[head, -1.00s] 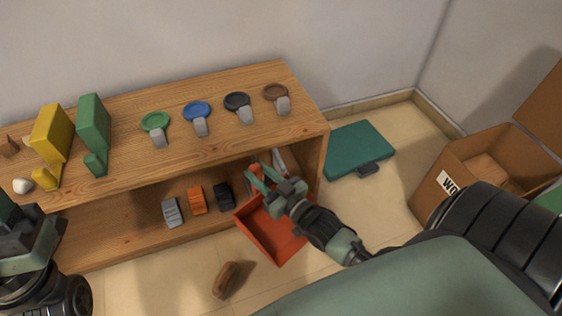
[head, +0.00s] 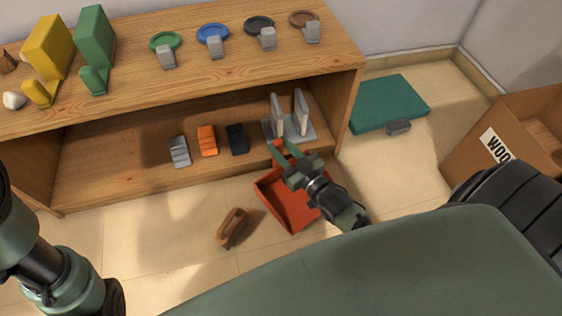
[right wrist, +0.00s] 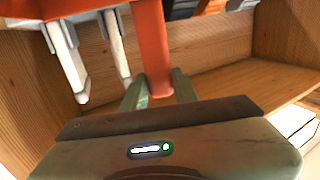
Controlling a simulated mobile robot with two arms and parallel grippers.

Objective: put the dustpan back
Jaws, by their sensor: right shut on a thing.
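The dustpan (head: 286,208) is red-orange, with its open tray in front of the low shelf in the head view. My right gripper (head: 284,153) is shut on its handle, and the orange handle (right wrist: 152,45) shows between the fingertips (right wrist: 158,88) in the right wrist view. A grey holder (head: 290,130) with two upright plates stands at the right end of the lower shelf, just beyond the gripper. Its pale plates also show in the right wrist view (right wrist: 66,55), apart from the handle. My left arm enters at the left edge; its gripper is out of frame.
The wooden shelf unit (head: 200,84) carries hooks and bookend-like blocks on top. Grey, orange and black blocks (head: 207,141) sit on the lower shelf. A brown brush-like item (head: 232,228) lies on the floor. A teal mat (head: 390,103) and cardboard box (head: 510,135) are right.

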